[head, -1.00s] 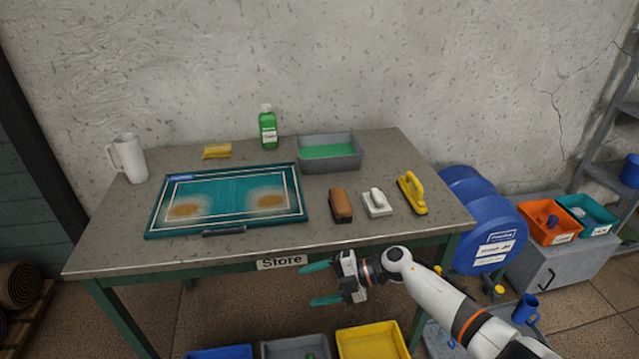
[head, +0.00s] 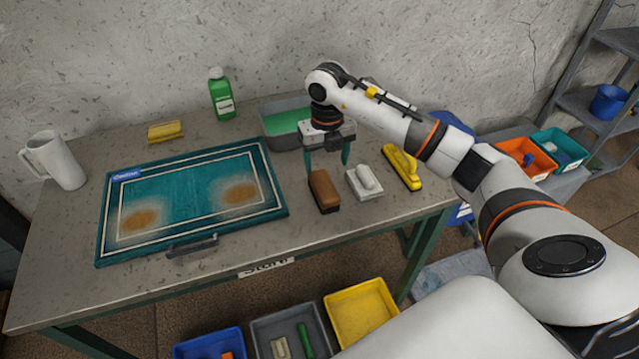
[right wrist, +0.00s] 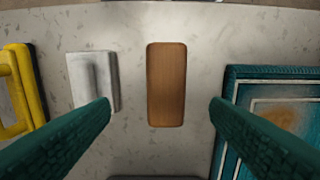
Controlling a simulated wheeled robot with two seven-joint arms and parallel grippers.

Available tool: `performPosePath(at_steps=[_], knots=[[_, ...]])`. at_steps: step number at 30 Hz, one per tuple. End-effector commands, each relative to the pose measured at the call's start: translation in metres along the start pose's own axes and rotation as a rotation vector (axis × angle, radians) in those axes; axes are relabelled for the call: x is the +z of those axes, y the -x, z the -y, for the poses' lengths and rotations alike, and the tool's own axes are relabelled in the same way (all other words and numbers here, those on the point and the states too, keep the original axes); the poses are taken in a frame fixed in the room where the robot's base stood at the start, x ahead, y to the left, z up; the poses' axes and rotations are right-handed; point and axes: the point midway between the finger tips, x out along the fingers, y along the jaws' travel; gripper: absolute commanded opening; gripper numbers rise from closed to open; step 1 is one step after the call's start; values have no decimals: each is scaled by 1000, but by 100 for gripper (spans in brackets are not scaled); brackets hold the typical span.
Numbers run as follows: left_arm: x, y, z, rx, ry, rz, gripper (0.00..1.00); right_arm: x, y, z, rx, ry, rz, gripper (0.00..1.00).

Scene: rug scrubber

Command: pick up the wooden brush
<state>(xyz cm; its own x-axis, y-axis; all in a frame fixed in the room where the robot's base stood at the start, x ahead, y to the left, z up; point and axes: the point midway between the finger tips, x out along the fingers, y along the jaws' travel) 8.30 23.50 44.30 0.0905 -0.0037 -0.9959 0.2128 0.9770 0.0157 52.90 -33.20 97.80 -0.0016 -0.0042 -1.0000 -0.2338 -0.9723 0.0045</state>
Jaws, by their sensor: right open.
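The wooden brush (head: 324,190) is a brown block with a dark underside, lying on the grey table between the teal rug board and a white brush. It also shows in the right wrist view (right wrist: 166,84), upright in the picture and between my two finger lines. My right gripper (head: 327,172) is open and empty, pointing down above the table, just behind the wooden brush in the head view. Its teal fingers (right wrist: 160,108) stand wide apart in the right wrist view, with the brush beyond their tips. My left gripper is not in view.
The white brush (head: 364,182) lies close to the right of the wooden one, and a yellow brush (head: 403,167) further right. The rug board (head: 190,199) lies to the left. A grey tray with green liquid (head: 275,124) stands behind. Bins (head: 361,309) sit below the table.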

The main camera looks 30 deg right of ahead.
Motion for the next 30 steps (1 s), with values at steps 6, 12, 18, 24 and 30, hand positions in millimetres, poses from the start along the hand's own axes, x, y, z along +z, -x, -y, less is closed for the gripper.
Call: performPosePath(at_steps=[6,12,18,24,30], knots=[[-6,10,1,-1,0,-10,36,0,-32,1,-3,0,2,71],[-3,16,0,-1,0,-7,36,2,-46,3,-3,0,3,71],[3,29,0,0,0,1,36,4,-76,8,-4,-1,4,71],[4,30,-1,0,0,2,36,3,-91,8,-4,0,-1,71],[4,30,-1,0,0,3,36,2,-91,8,-4,1,-1,68]])
